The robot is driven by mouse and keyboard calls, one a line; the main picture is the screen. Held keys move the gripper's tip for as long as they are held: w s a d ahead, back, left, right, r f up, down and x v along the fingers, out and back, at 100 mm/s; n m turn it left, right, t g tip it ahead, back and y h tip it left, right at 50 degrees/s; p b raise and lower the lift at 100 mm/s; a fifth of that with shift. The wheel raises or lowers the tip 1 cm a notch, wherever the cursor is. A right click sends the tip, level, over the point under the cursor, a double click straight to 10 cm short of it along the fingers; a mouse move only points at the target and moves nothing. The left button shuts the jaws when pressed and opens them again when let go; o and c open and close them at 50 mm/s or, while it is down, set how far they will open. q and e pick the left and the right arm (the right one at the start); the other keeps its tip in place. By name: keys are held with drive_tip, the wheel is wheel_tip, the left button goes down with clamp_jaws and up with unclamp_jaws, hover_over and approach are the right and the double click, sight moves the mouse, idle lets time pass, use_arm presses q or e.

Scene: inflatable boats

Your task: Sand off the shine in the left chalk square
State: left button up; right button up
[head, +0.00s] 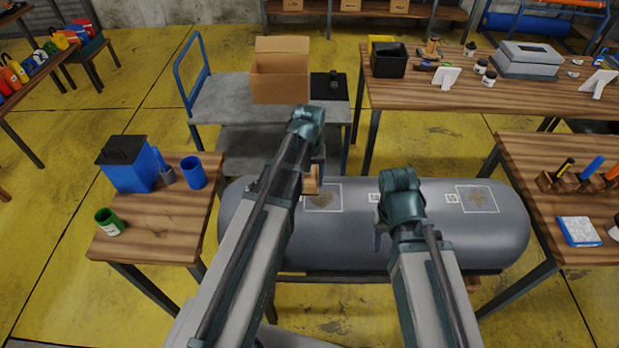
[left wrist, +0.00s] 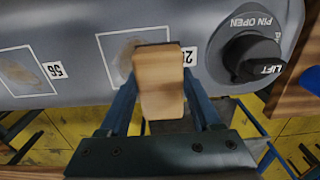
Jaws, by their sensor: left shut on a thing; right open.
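The grey tube (head: 350,235) lies across the middle of the head view. The left chalk square (head: 323,197) is a white outline with a brownish patch in it. It also shows in the left wrist view (left wrist: 101,42), partly hidden by the block. The right chalk square (head: 478,198) has a similar patch. My left gripper (head: 316,172) is shut on a tan sanding block (left wrist: 160,85), which in the head view shows at the left edge of the left square. I cannot tell whether it touches the tube. My right gripper (head: 379,232) is open, over the tube between the squares.
A black valve (left wrist: 250,57) sits on the tube in the left wrist view. A wooden table (head: 160,225) with a blue container (head: 130,168), blue cup (head: 194,172) and green cup (head: 110,222) stands left. Another table (head: 535,155) stands right. A cart (head: 225,105) with a cardboard box (head: 280,80) stands behind.

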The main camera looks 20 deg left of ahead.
use_arm(q)
drive_tip(key=shift+r, duration=0.1)
wheel_tip(320, 180, up, 3)
drive_tip(key=p, duration=0.3)
